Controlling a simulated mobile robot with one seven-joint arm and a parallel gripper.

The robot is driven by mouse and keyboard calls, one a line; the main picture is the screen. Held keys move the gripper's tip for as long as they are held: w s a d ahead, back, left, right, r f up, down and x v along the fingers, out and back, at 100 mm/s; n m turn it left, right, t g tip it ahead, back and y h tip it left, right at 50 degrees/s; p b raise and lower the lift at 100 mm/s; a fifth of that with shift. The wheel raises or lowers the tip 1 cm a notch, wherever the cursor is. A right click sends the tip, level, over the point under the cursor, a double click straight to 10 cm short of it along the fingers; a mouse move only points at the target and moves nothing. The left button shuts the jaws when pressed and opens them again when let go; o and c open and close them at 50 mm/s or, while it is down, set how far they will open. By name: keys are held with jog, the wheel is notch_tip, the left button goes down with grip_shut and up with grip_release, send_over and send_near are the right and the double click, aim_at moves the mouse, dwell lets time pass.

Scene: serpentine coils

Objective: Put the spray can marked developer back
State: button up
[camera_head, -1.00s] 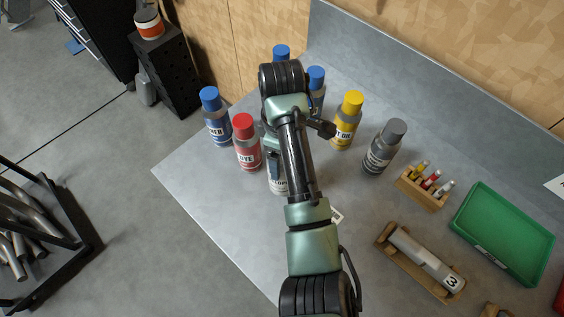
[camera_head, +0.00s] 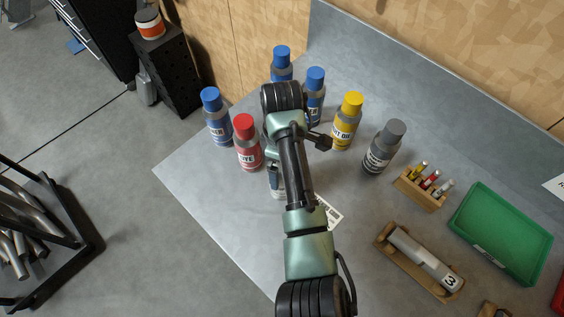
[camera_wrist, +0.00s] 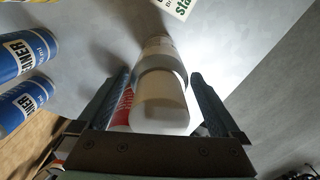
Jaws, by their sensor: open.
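A white-capped spray can (camera_wrist: 158,105) stands between the fingers of my gripper (camera_wrist: 160,76) in the wrist view. My gripper is open, with one finger on each side of the can. I cannot tell whether either finger touches it. In the head view a pale can (camera_head: 277,186) shows beside my arm, which hides most of it; its label cannot be fully read. A red can marked DYE (camera_head: 247,146) stands just left of it, and part of a red can also shows behind the left finger in the wrist view (camera_wrist: 122,108).
Blue-capped cans (camera_head: 217,122) stand left and behind. A yellow-capped can (camera_head: 347,128) and a grey can (camera_head: 383,151) stand right. Further right are a small wooden rack (camera_head: 422,190), a green tray (camera_head: 500,235) and a wooden cradle (camera_head: 420,262). A printed card (camera_head: 329,213) lies beside my arm.

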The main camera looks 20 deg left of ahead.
jog(key=shift+w+r, duration=0.1)
jog(key=shift+r, duration=0.55)
notch_tip(320, 180, up, 11)
jog(key=shift+r+p, duration=0.1)
jog(key=shift+p, duration=0.85)
